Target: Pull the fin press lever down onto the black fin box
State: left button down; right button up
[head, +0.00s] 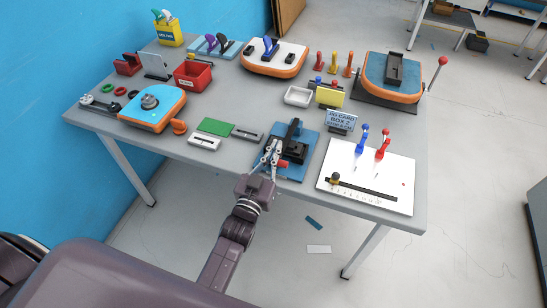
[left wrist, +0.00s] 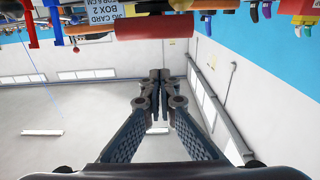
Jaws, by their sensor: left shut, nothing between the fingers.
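The fin press (head: 307,141) is a blue plate near the table's front edge, with a dark upright part (head: 293,132) and a black block (head: 297,152) on it. I take the block for the fin box, but cannot tell for sure. A red grip (head: 284,163), seemingly the lever's, shows beside my left gripper (head: 273,147). In the left wrist view, a red cylinder (left wrist: 150,25) lies beyond the closed fingertips (left wrist: 159,75), apart from them in the picture. The left gripper is shut and empty, at the press's left side. The lever's exact angle is partly hidden. My right gripper is not in view.
A white board (head: 390,165) with blue and red levers stands right of the press. A jig card sign (head: 341,120) is behind it. A green pad (head: 215,127) and small grey blocks lie to the left. The left wrist view is upside down.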

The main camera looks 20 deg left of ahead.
pick_arm(q)
jog(key=shift+s+f, duration=0.2)
jog(key=shift+f, duration=0.45)
jog(key=shift+s+f, duration=0.25)
jog(key=shift+f, duration=0.4)
jog(key=shift+s+f, duration=0.2)
jog(key=shift+f, duration=0.45)
notch_tip(320, 180, down, 2)
jog(key=t+b, duration=0.1)
jog(key=b, duration=0.3)
jog(key=shift+s+f, duration=0.1)
jog(key=shift+f, duration=0.05)
jog(key=shift+r, duration=0.2)
